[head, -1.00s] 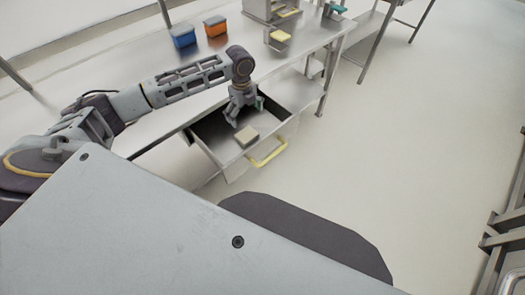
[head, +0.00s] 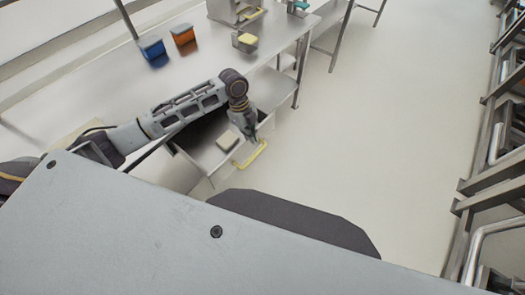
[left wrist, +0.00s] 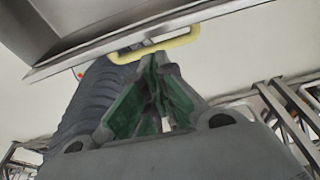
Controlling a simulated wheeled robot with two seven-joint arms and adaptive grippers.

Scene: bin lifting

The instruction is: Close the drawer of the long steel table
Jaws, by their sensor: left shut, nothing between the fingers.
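The long steel table (head: 205,65) runs across the upper left of the head view. My left gripper (head: 252,136) is shut and empty, over the drawer's front by the handle. In the left wrist view its fingertips (left wrist: 160,62) lie just below the handle; I cannot tell whether they touch it. My right gripper is not in view.
A blue bin (head: 152,48) and an orange bin (head: 183,34) stand on the tabletop, with a yellow-topped item (head: 245,41) to their right. Metal racks (head: 490,150) line the right side. The floor (head: 360,130) between is clear.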

